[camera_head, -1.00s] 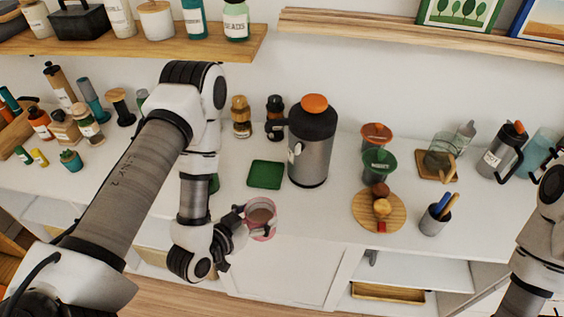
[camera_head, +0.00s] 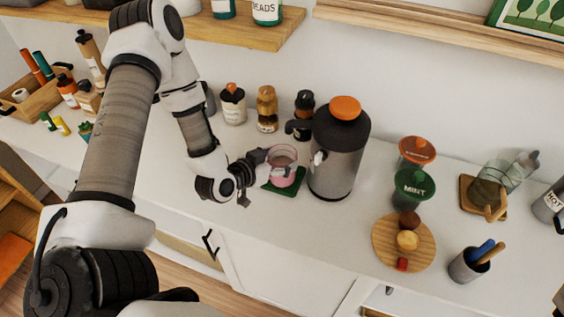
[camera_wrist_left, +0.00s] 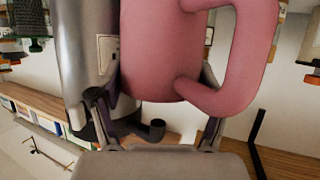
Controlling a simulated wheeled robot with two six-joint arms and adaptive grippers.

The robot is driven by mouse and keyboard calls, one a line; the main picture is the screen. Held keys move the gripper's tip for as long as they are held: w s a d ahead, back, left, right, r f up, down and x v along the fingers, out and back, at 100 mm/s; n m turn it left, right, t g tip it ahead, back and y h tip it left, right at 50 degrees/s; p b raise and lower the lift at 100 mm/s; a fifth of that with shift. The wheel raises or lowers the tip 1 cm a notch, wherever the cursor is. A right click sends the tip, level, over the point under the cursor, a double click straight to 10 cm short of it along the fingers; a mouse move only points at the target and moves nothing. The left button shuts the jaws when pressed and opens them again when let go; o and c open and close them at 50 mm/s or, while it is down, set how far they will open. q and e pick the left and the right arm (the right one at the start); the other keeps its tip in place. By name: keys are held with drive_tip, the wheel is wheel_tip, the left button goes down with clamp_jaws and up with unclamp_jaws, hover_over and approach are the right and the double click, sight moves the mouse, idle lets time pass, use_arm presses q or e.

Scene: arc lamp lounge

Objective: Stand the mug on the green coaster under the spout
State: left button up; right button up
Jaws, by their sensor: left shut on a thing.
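My left gripper (camera_head: 262,166) is shut on the mug from the left. In the left wrist view the mug (camera_wrist_left: 165,50) fills the middle, its handle to the right, between the fingers. The steel dispenser (camera_head: 338,165) with an orange lid stands just right of the mug. My right gripper is out of view.
Jars (camera_head: 267,110) stand behind the coaster. The counter front left of the mug is clear.

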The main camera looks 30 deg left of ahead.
sight(286, 159)
use_arm(q)
drive_tip(key=shift+w+a+r, duration=0.25)
drive_tip(key=shift+w+a, duration=0.25)
drive_tip(key=shift+w, duration=0.35)
drive_tip(key=f, duration=0.2)
drive_tip(key=f+p, duration=0.1)
drive_tip(key=shift+w+a+f, duration=0.1)
drive_tip(key=shift+w+f, duration=0.15)
drive_tip(key=shift+f, duration=0.15)
drive_tip(key=shift+w+f, duration=0.1)
drive_tip(key=shift+f, duration=0.05)
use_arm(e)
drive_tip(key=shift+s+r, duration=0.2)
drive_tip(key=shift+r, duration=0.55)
use_arm(q)
drive_tip(key=shift+s, duration=0.2)
drive_tip(key=o, duration=1.5)
drive_tip(key=shift+o, duration=0.4)
drive_tip(key=shift+w+f, duration=0.1)
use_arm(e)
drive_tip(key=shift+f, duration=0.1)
